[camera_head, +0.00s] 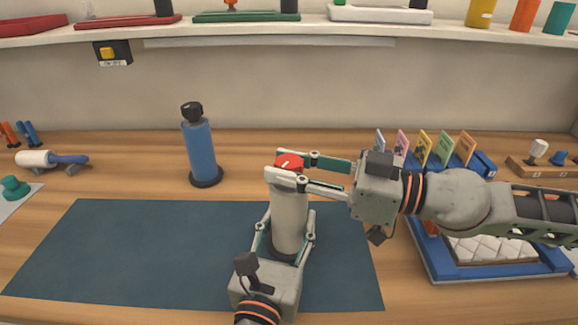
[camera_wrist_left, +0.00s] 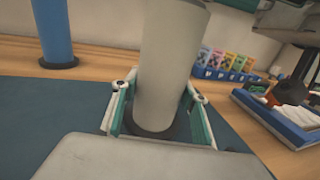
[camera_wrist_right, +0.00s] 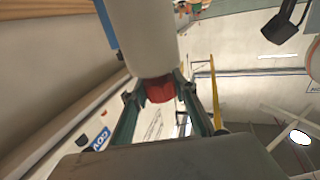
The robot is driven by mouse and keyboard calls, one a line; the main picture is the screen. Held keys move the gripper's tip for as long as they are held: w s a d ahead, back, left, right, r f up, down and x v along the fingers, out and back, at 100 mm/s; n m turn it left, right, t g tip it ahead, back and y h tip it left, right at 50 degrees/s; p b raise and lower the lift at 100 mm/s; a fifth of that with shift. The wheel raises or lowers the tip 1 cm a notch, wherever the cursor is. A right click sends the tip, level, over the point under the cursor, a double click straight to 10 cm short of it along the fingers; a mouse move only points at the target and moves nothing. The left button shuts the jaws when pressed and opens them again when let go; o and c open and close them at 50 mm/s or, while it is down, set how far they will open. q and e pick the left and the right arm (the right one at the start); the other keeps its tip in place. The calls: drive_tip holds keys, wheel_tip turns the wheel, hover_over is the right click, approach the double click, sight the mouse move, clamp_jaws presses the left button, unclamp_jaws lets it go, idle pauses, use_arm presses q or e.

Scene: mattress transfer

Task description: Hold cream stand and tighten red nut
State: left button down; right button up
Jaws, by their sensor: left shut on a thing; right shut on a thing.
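The cream stand (camera_head: 290,222) is an upright cylinder with a dark base on the blue-grey mat. The red nut (camera_head: 288,161) sits on its top. My left gripper (camera_head: 284,250) is shut on the lower part of the stand, a finger on each side; its grip also shows in the left wrist view (camera_wrist_left: 155,115). My right gripper (camera_head: 290,170) comes in from the right at the top of the stand and is shut on the red nut. In the right wrist view the red nut (camera_wrist_right: 160,90) is between the two fingertips. The gripper hides part of the nut in the head view.
A blue cylinder (camera_head: 200,152) with a black knob stands behind the mat (camera_head: 120,250). A blue tray (camera_head: 436,268) with a white quilted pad lies right, partly behind my right arm. A card rack (camera_head: 485,163) stands behind it. A white roller (camera_head: 36,159) lies far left. The mat's left part is clear.

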sight(290, 160)
drive_tip(key=shift+s+a+r+m+t+h, duration=0.1)
drive_tip(key=shift+m+t+h, duration=0.4)
drive_tip(key=shift+m+t, duration=0.45)
drive_tip(key=shift+a+m+t+h, duration=0.1)
drive_tip(key=shift+m+t+h, duration=0.5)
drive_tip(key=shift+t, duration=0.65)
drive_tip(key=shift+m+t, duration=0.35)
drive_tip(key=shift+t, duration=0.15)
drive_tip(key=shift+s+a+m+t+h, duration=0.1)
drive_tip(key=shift+m+t+h, duration=0.3)
drive_tip(key=shift+t+h, duration=0.15)
drive_tip(key=shift+w+d+m+t+h, duration=0.2)
drive_tip(key=shift+d+m+t+h, duration=0.15)
drive_tip(key=shift+h, duration=0.2)
drive_tip(key=o, duration=1.1)
wheel_tip(290, 160, up, 10)
drive_tip(key=shift+f, duration=0.1)
